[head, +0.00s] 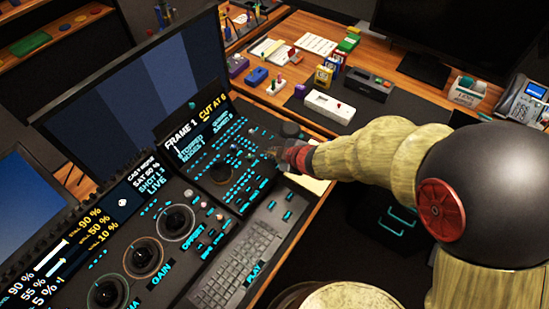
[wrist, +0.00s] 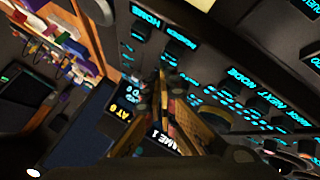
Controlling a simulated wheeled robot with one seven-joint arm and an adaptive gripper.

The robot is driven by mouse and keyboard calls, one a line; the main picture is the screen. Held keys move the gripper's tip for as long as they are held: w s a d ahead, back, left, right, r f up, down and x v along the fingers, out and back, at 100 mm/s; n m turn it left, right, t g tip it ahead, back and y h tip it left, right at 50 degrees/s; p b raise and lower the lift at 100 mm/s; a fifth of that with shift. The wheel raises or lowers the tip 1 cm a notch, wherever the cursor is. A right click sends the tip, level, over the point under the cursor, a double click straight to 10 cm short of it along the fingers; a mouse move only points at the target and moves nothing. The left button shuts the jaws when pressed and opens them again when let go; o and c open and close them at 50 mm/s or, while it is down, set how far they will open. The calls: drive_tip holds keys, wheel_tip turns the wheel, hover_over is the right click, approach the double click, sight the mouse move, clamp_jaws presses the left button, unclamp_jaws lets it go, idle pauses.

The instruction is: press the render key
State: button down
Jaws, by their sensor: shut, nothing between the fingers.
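The control panel (head: 240,170) has rows of small dark keys with cyan labels. My gripper (head: 276,153) is over its right part in the head view, fingers shut and empty. In the wrist view my gripper (wrist: 163,78) points at the panel face, close to a row of dark keys. One key there is labelled HOME (wrist: 138,30). The key beside it (wrist: 170,55) has a label that I cannot read surely; it may be the render key. The fingertips look close to that key, but I cannot tell whether they touch it.
A monitor (head: 150,85) stands behind the panel. A keyboard (head: 238,265) and colour dials (head: 145,257) lie nearer. The wooden desk (head: 300,60) behind holds a white device (head: 330,106), small boxes and papers. A phone (head: 528,100) stands at the right.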

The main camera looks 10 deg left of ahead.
sight(273, 160)
drive_tip(key=shift+f, duration=0.2)
drive_tip(key=shift+f+b, duration=0.5)
drive_tip(key=shift+f, duration=0.1)
idle(0.7)
drive_tip(key=shift+r, duration=0.15)
drive_tip(key=shift+r+p, duration=0.85)
drive_tip(key=shift+p, duration=0.15)
drive_tip(key=shift+r, duration=0.1)
wheel_tip(273, 160, up, 5)
drive_tip(key=p, duration=0.5)
idle(0.6)
